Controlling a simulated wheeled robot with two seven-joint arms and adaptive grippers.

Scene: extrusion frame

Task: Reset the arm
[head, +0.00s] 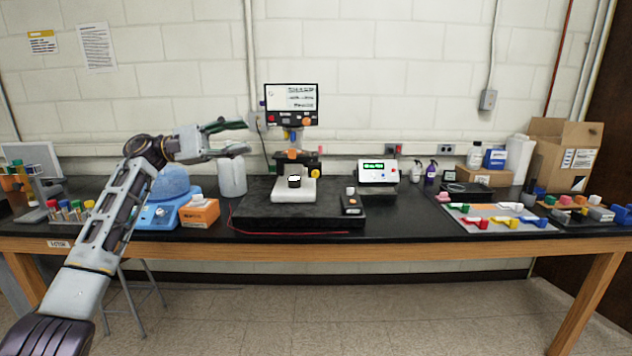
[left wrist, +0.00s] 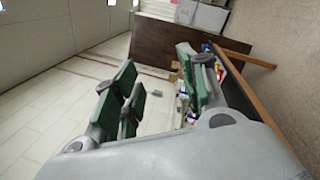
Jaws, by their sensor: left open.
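My left arm rises from the lower left of the head view, and my left gripper (head: 238,138) is above the bench, left of the monitor stand. Its fingers point right, are spread apart, and have nothing between them. In the left wrist view the green-padded fingers of the left gripper (left wrist: 160,95) are also apart and empty. The gripper is clear of the bench and the things on it. My right gripper does not show in either view.
The black-topped bench (head: 400,222) spans the view. A blue device (head: 160,213), orange box (head: 199,212) and white jug (head: 232,177) stand below the gripper. A monitor (head: 291,104) stands just right of it. A cardboard box (head: 565,150) is far right.

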